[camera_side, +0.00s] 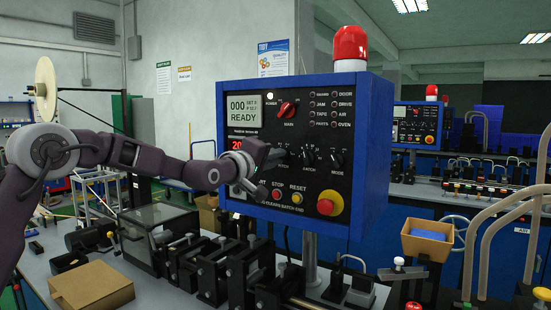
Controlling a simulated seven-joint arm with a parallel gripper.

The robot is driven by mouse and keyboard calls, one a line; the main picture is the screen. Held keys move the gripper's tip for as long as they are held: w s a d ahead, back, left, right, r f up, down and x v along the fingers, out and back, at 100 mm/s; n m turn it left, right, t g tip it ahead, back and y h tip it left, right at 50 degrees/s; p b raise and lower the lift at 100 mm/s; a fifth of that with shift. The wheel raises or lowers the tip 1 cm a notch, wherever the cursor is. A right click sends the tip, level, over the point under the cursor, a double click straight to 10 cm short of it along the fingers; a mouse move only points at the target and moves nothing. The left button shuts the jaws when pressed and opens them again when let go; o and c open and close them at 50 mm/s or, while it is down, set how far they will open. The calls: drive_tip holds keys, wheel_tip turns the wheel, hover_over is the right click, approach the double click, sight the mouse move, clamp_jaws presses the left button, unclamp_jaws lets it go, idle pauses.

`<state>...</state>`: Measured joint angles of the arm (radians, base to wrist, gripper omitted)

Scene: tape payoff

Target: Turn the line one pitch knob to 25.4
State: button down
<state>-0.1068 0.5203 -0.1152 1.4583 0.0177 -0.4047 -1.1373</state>
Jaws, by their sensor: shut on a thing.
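The blue control box (370,165) has a black front panel with a row of knobs. My gripper (274,156) reaches in from the left and is shut at the leftmost knob of the lower row, above a partly covered label ending in "ITCH". The fingers hide most of this pitch knob, so its pointer angle cannot be read. The batch knob (308,156) and mode knob (337,160) are to its right.
A red main knob (287,108) sits above my gripper. Start, stop and reset buttons are below it, with a red mushroom button (329,203) at lower right. A red beacon (350,47) tops the box. A second similar box (417,124) stands behind.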

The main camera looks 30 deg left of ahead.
drive_tip(key=shift+m, duration=0.4)
drive_tip(key=shift+a+m, duration=0.1)
drive_tip(key=shift+m, duration=8.6)
drive_tip(key=c, duration=1.5)
unclamp_jaws()
